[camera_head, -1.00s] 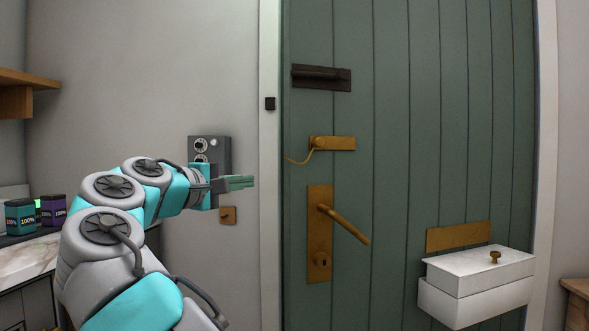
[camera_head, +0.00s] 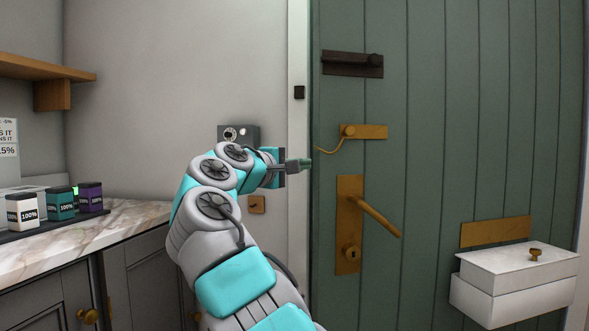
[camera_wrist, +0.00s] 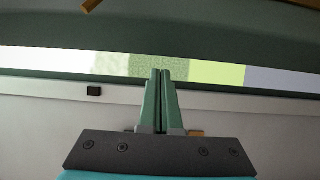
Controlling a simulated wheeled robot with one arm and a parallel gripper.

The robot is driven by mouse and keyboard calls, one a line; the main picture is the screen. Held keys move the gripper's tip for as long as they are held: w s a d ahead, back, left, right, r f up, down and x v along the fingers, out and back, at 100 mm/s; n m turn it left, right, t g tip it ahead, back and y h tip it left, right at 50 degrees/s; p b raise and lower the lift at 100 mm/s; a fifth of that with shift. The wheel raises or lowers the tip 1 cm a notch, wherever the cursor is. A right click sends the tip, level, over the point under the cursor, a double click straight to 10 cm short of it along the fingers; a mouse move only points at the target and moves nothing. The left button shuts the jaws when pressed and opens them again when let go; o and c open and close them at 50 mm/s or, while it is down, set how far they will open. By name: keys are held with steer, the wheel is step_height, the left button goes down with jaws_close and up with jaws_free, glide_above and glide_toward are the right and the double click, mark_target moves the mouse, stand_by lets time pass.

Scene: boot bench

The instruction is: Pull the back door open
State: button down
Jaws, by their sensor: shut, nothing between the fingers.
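The green plank back door (camera_head: 425,150) fills the right of the head view. Its brass lever handle (camera_head: 375,217) slants down to the right on a brass plate with a keyhole. A dark bolt (camera_head: 352,64) and a brass latch plate with a curved hook (camera_head: 362,132) sit above it. In the wrist view a bright strip (camera_wrist: 205,73) shows between the door (camera_wrist: 230,35) and the pale frame (camera_wrist: 45,92), so the door stands slightly ajar. My gripper (camera_head: 309,164) is shut and empty, its tips at this gap (camera_wrist: 159,73); contact cannot be told.
A white box (camera_head: 515,280) with a brass knob is on the door's lower right. A wall panel with dials (camera_head: 238,132) is behind my arm. A marble counter (camera_head: 100,235) with several canisters (camera_head: 60,204) and a wooden shelf (camera_head: 40,68) are at left.

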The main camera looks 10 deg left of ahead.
steer(key=shift+s+d+f+b, duration=0.1)
steer(key=shift+s+d+b, duration=0.2)
steer(key=shift+s+b, duration=0.3)
steer(key=shift+s+d+b, duration=0.25)
steer(key=shift+s+b, duration=0.1)
steer(key=shift+s, duration=0.45)
steer(key=shift+d, duration=0.15)
